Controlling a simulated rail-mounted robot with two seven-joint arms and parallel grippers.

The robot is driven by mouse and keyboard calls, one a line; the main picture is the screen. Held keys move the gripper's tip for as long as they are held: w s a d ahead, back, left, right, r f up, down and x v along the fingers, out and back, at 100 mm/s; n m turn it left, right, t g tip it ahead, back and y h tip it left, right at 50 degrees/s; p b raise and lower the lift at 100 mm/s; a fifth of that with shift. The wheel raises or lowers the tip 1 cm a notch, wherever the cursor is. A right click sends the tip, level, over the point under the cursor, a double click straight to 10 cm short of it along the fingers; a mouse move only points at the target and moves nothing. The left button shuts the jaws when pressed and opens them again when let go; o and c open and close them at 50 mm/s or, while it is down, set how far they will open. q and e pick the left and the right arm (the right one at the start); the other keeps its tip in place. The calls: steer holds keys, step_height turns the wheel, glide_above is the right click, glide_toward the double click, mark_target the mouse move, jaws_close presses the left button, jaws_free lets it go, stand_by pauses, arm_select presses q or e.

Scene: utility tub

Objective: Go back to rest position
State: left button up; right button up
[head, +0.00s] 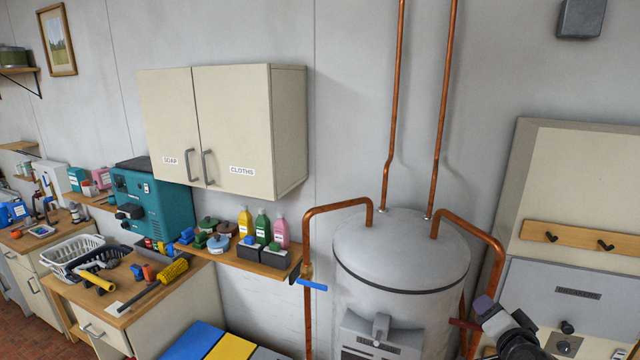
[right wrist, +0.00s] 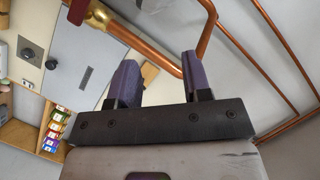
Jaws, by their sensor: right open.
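My right gripper (head: 484,305) is at the lower right of the head view, beside the grey boiler tank (head: 400,255). Its purple fingertips are close to the red valve handle (head: 464,324) in that view. In the right wrist view the gripper (right wrist: 162,78) has its two fingers spread with nothing between them. The red handle also shows in that view at the top (right wrist: 78,10), beyond the fingers and off to one side. My left gripper is not in view.
Copper pipes (head: 495,262) run beside the tank, close to my right gripper. A blue valve handle (head: 312,285) is on the left pipe. A grey panel (head: 560,295) stands to the right. A shelf (head: 225,256) with bottles and a cabinet (head: 240,115) are left.

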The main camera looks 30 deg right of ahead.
steer(key=w+a+r+n+t+y, duration=0.1)
steer(key=w+a+r+n+y, duration=0.1)
steer(key=w+a+n, duration=0.3)
steer(key=w+a+f+n+g+y+p, duration=0.1)
steer(key=a+f+n+y, duration=0.3)
steer(key=a, duration=0.5)
steer(key=a+f+n+g+y+p, duration=0.1)
steer(key=a+f+n, duration=0.4)
steer(key=a, duration=0.5)
steer(key=s+a+f+n+g+y+p, duration=0.2)
steer(key=s+a+f+n+g+y, duration=0.15)
steer(key=s+a+f, duration=0.65)
steer(key=s+a+f+n+g, duration=0.1)
steer(key=s+f+g, duration=0.2)
steer(key=s+f, duration=0.5)
steer(key=s, duration=0.3)
steer(key=shift+s+a+f+g+p, duration=0.2)
steer(key=shift+s+f+g+p, duration=0.1)
steer(key=shift+f+g+p, duration=0.05)
